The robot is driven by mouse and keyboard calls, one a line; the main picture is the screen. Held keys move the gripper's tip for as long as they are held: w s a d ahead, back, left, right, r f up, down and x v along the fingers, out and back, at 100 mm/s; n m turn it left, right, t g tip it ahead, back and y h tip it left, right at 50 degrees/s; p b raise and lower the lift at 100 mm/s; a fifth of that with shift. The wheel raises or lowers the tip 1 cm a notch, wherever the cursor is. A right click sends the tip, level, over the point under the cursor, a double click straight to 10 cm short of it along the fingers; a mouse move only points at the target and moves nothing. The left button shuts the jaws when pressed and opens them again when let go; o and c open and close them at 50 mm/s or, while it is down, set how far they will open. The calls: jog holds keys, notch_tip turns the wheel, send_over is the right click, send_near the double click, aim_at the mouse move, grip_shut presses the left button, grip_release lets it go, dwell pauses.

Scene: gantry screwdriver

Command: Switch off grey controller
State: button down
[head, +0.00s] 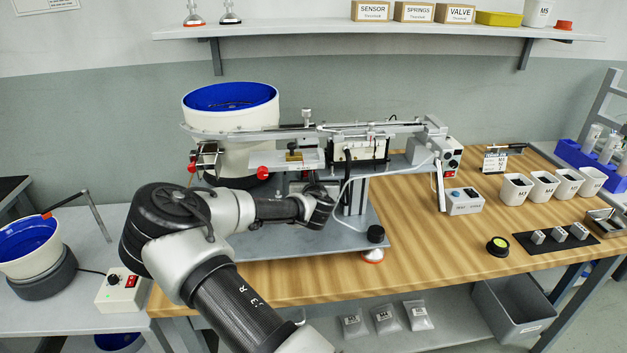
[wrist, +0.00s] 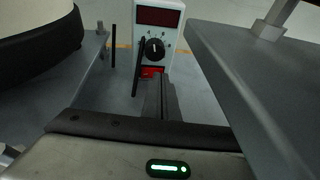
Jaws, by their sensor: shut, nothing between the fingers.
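In the wrist view, a pale grey-white controller (wrist: 177,36) stands upright ahead of my gripper. It has a dark red display (wrist: 158,17), a black knob (wrist: 155,48) and a red switch (wrist: 151,72) below the knob. My gripper (wrist: 160,85) is shut and empty. Its fingertips overlap the lower part of the controller by the red switch and partly cover it; I cannot tell whether they touch it. In the head view, my gripper (head: 322,207) is by the feeder's middle, above the grey base plate. I cannot make out this controller there.
A round feeder bowl (head: 231,110) stands left of my gripper. A rail assembly (head: 345,130) runs above it. In the wrist view, a grey plate (wrist: 235,60) is close on the right. Another switch box (head: 122,290) sits on the left table, and a box (head: 464,201) on the wooden table.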

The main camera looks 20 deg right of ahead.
jog(key=shift+w+a, duration=0.15)
jog(key=shift+a, duration=0.65)
